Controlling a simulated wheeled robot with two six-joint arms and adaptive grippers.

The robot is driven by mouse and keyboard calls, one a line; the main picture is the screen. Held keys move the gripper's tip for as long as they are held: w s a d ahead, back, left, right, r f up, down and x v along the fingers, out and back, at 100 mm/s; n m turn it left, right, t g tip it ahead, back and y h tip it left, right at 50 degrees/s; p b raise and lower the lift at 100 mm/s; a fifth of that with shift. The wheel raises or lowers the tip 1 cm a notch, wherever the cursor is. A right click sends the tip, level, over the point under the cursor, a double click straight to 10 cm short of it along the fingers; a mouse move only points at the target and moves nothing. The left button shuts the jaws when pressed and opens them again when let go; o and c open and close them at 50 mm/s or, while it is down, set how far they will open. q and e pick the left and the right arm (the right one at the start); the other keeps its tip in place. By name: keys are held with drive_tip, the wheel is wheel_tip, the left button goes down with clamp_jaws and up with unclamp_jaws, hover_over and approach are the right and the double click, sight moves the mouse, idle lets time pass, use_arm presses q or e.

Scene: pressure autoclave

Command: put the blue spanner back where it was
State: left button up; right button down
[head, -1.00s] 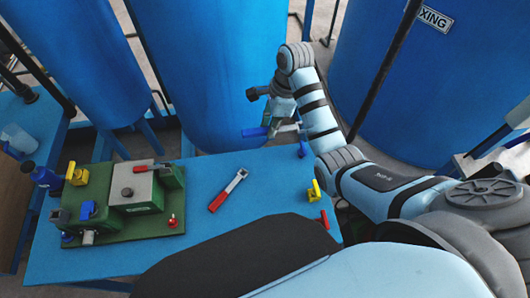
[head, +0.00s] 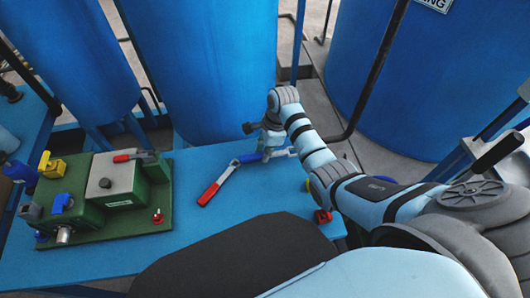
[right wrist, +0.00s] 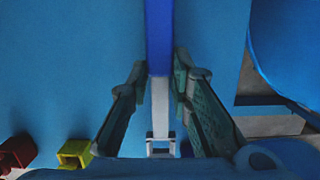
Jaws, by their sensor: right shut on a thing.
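The blue spanner has a blue handle (head: 250,158) and a pale metal shaft with a forked end. My right gripper (head: 272,148) is shut on it, low over the blue table (head: 150,260) near its far edge. In the right wrist view the spanner (right wrist: 160,100) runs between the two green fingers (right wrist: 160,95), with its blue handle away from the camera and its fork towards it. I cannot tell whether it touches the table. A red-handled spanner (head: 209,193) lies on the table close by, its metal head near the blue handle. My left gripper is not in view.
A green fixture (head: 150,222) with a grey block, red lever and several coloured parts fills the table's left side. Blue tanks (head: 200,70) stand behind the table. A red piece (head: 322,216) lies at the right edge; a yellow piece (right wrist: 74,152) shows in the right wrist view.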

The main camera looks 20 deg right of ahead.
sight(272, 154)
drive_tip(key=shift+f, duration=0.5)
drive_tip(key=c, duration=1.4)
unclamp_jaws()
drive_tip(key=shift+c, duration=0.2)
drive_tip(key=shift+r, duration=0.1)
wheel_tip(272, 154, up, 13)
drive_tip(key=d+p, duration=0.2)
drive_tip(key=p, duration=0.2)
drive_tip(key=shift+s, duration=0.3)
drive_tip(key=shift+d, duration=0.1)
